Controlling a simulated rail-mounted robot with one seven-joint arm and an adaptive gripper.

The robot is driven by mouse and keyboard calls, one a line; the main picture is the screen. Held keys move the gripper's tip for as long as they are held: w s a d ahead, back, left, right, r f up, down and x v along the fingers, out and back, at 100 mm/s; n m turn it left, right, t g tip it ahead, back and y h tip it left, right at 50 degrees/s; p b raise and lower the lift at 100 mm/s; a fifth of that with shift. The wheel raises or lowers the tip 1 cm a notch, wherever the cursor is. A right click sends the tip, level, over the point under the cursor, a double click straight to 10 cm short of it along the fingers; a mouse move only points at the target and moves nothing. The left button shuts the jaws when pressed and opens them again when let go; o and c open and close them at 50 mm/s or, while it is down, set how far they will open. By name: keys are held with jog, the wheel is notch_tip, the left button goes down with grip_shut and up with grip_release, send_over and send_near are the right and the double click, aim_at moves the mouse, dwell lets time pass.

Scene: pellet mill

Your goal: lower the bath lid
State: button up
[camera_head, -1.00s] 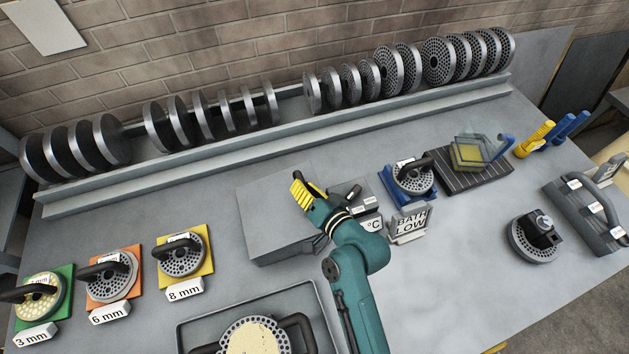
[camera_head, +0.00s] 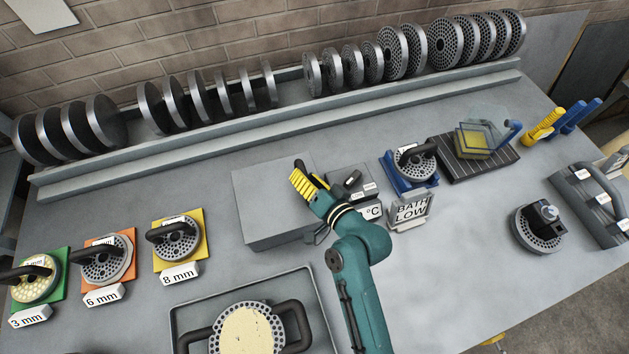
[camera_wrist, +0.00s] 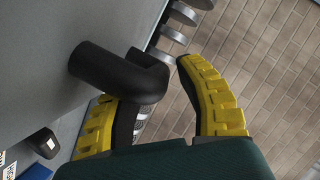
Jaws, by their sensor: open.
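The bath is a grey box (camera_head: 262,240) in the middle of the bench, with a broad plain grey lid panel (camera_head: 268,195). From the head view I cannot tell how far the lid is tilted. My gripper (camera_head: 301,180) is at the right edge of this panel, its yellow fingers pointing up and left. In the wrist view, a thick black bent handle (camera_wrist: 120,75) stands out from the grey panel (camera_wrist: 45,50). My open gripper (camera_wrist: 165,100) has its fingers spread close to the handle's bend, which overlaps the left finger. I cannot tell whether they touch.
A control box with a °C label (camera_head: 373,212) and a BATH LOW sign (camera_head: 411,209) stand right of the bath. A tray (camera_head: 182,303) with a handled die lies in front. Racked dies (camera_head: 406,50) line the back.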

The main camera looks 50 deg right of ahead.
jog(key=v, duration=1.1)
jog(key=shift+s, duration=0.1)
